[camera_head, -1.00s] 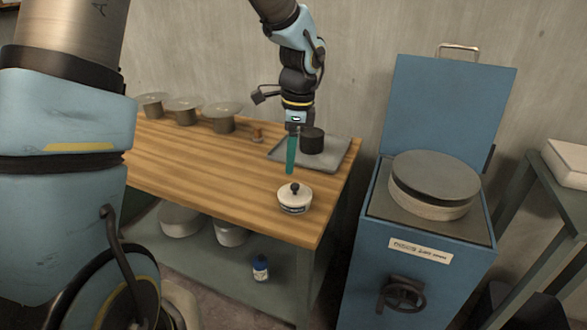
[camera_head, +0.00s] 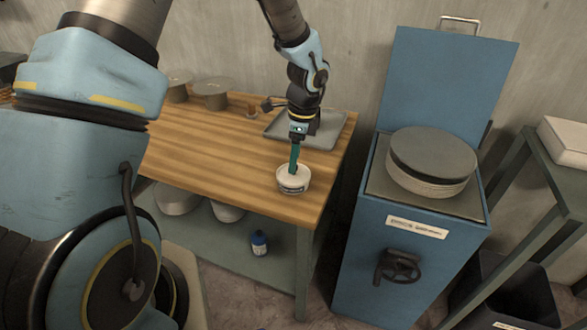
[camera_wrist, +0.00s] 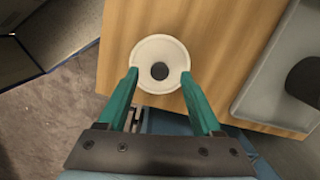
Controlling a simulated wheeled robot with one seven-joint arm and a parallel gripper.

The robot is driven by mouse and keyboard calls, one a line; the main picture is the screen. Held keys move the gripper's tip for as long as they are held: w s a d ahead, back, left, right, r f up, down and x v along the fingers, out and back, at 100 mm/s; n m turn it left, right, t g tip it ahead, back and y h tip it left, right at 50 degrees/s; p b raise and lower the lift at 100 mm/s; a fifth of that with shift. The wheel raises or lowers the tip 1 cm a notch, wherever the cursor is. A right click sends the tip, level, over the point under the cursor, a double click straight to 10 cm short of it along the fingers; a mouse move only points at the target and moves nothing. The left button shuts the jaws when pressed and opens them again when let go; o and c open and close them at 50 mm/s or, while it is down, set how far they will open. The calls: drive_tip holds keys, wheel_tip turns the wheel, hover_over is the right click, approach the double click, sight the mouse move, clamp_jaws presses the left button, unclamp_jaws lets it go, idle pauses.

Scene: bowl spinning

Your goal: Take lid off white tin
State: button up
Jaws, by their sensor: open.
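The white tin (camera_head: 292,186) stands upright on the wooden table near its front right edge, with a dark label on its side. Its white lid (camera_wrist: 160,52) is on top and has a dark round knob (camera_wrist: 160,71) in the middle. My gripper (camera_head: 295,168) points down just above the tin. In the wrist view the green fingers of my gripper (camera_wrist: 159,74) are spread apart, one on each side of the lid, with the knob between them and clear of both. In the head view the fingers hide most of the knob.
A grey tray (camera_head: 275,125) lies behind the tin; a dark cylinder (camera_wrist: 305,80) shows on it in the wrist view. Metal discs on stands (camera_head: 212,88) are at the back left. A blue cabinet (camera_head: 405,255) stands to the right. The table's left part is clear.

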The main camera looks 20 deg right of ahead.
drive_tip(key=shift+a+f, duration=0.1)
drive_tip(key=shift+f, duration=0.8)
drive_tip(key=shift+c, duration=0.2)
clamp_jaws()
